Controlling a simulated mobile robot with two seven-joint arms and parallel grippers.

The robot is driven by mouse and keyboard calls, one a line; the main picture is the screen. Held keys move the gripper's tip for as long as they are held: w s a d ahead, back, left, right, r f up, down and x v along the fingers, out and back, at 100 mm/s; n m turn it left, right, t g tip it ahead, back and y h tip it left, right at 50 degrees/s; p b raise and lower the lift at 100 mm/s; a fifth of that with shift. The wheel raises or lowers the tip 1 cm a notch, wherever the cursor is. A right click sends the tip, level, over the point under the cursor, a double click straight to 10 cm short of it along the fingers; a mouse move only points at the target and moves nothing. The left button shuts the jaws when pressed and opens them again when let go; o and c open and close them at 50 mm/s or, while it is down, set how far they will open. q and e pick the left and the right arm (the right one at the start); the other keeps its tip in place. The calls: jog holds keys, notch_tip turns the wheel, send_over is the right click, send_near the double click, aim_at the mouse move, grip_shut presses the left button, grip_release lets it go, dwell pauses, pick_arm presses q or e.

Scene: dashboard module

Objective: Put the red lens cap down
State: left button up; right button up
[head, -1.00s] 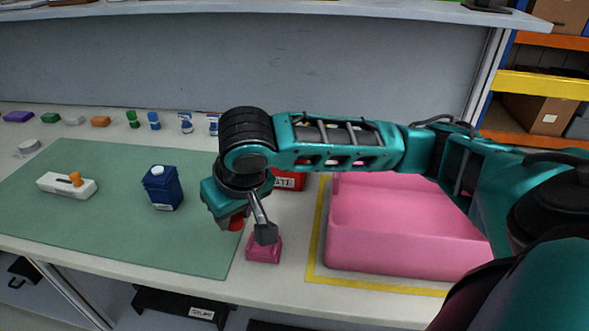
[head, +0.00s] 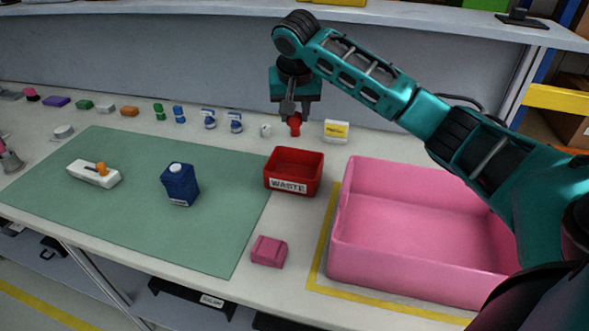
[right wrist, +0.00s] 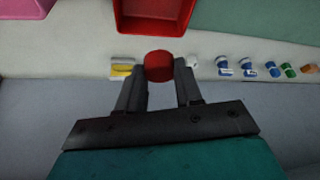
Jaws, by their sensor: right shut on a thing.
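The red lens cap (head: 295,126) is held between the fingertips of my right gripper (head: 293,114), at the back of the workbench behind the red waste bin. In the right wrist view the cap (right wrist: 158,66) shows as a red round piece between the two dark fingers of the gripper (right wrist: 160,78). The cap is close to the bench's rear strip; I cannot tell whether it touches the surface. My left gripper is not in view.
A red waste bin (head: 293,188) stands in front of the cap. A yellow-and-white box (head: 336,131) is right of it, and a small white item (head: 265,130) left. A pink tray (head: 420,240) fills the right. A blue jug (head: 180,186) stands on the green mat (head: 120,225).

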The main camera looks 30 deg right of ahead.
notch_tip(320, 180, down, 15)
jog(key=shift+b, duration=0.55)
jog(key=shift+f, duration=0.25)
jog(key=shift+f, duration=0.3)
jog(key=shift+f, duration=0.1)
jog(key=o, duration=1)
jog(key=shift+r, duration=0.55)
jog(key=p+v, duration=0.1)
jog(key=v, duration=1)
jog(key=shift+s+r, duration=0.15)
jog(key=shift+r, duration=0.25)
